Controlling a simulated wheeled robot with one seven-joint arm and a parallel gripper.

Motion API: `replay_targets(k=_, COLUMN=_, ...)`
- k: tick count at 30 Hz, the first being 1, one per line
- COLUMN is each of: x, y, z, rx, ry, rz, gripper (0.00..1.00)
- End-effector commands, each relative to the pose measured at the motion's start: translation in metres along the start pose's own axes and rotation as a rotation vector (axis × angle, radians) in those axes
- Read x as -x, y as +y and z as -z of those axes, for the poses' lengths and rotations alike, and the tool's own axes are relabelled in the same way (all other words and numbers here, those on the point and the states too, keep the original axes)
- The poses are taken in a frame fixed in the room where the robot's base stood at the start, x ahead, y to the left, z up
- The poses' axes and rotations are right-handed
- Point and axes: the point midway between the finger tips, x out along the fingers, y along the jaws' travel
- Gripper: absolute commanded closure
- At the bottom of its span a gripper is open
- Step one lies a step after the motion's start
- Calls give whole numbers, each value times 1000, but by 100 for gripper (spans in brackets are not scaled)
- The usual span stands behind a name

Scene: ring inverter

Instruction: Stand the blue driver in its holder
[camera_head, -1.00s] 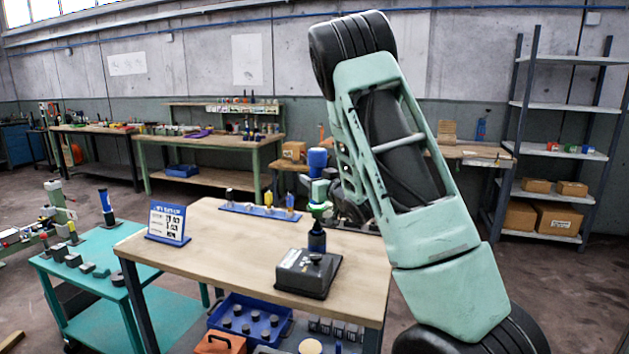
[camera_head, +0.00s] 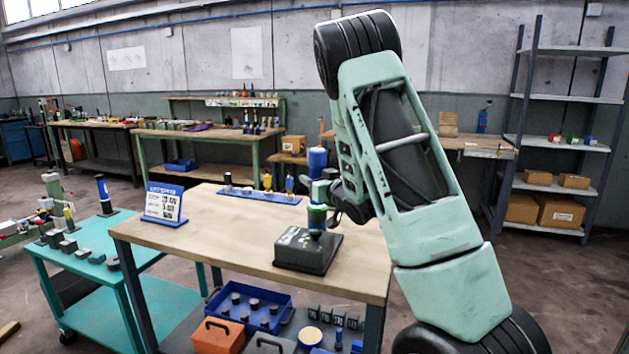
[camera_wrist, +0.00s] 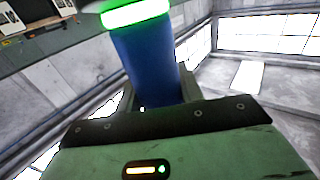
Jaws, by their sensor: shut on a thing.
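My gripper (camera_head: 321,192) is shut on a blue driver (camera_head: 317,160), a thick upright cylinder over the front part of the wooden table. A bright green ring circles it near its lower end; in the wrist view the blue driver (camera_wrist: 150,68) runs between the jaws with the green ring lit. The driver's lower end is right above or on the round knob of a black box (camera_head: 308,252); I cannot tell whether they touch. A blue rack (camera_head: 255,195) with several small upright tools lies at the table's back. I cannot tell which thing is the driver's holder.
A blue instruction stand (camera_head: 165,205) is on the table's left. A teal cart (camera_head: 95,255) at left carries small dark blocks and an upright blue-topped cylinder (camera_head: 103,190). A blue bin (camera_head: 250,308) sits below the table. The table's left middle is clear.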

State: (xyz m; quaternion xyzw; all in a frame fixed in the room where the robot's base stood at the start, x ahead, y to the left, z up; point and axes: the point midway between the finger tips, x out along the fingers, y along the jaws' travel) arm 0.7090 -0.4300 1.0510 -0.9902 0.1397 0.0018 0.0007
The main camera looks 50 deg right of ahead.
Motion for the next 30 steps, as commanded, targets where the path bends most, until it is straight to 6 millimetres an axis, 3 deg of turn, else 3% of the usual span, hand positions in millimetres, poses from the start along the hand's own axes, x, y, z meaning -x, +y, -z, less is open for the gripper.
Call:
replay_targets(k=27, x=0, y=0, z=-2, rx=1, ry=5, rz=0, gripper=92)
replay_targets(k=28, x=0, y=0, z=-2, rx=1, ry=5, rz=0, gripper=55)
replay_targets(k=30, x=0, y=0, z=-2, rx=1, ry=4, rz=0, gripper=37)
